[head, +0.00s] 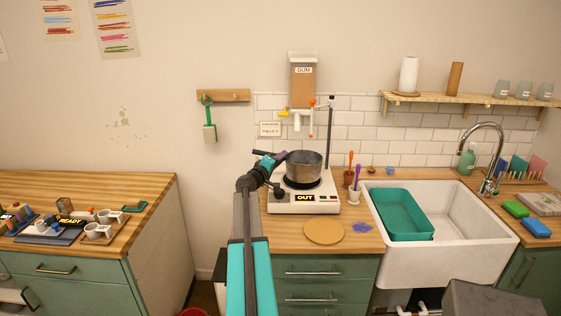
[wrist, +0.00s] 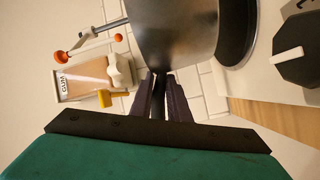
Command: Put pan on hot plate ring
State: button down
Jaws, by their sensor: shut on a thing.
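The grey metal pan (head: 304,167) is upright over the dark ring (head: 289,182) of the white hot plate (head: 285,205). My gripper (head: 281,157) is shut on the pan's dark handle, left of the pan. In the wrist view the fingers (wrist: 165,95) close around the handle beside the pan wall (wrist: 180,35). The black ring (wrist: 240,40) lies right at the pan's base there. I cannot tell whether the pan rests on it or hangs slightly above. The pan hides most of the ring.
A gum dispenser (head: 303,84) hangs on the wall behind the hot plate, near an upright rod (head: 330,130). A pot with brushes (head: 349,178) stands close on the right. A round cork mat (head: 324,231) lies in front. The sink (head: 450,245) holds a teal tub (head: 404,230).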

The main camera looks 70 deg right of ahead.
jog(key=d, duration=0.1)
jog(key=w+d+p, duration=0.1)
jog(key=d, duration=0.2)
jog(key=shift+w+f, duration=0.1)
jog(key=shift+w, duration=0.3)
jog(key=shift+f, duration=0.1)
jog(key=shift+f+p, duration=1.05)
jog(key=shift+f, duration=0.6)
jog(key=c, duration=1.7)
grip_release()
jog(key=shift+f, duration=0.1)
jog(key=shift+a, duration=0.15)
jog(key=shift+w+a+b, duration=0.25)
jog(key=shift+a+b, duration=0.45)
jog(key=shift+a, duration=1.25)
jog(key=shift+w+a+b, duration=0.25)
jog(key=shift+a+b, duration=0.45)
jog(key=shift+a, duration=1.2)
jog(key=shift+w+a+b, duration=0.25)
jog(key=shift+a+b, duration=0.45)
jog(key=shift+a, duration=1.25)
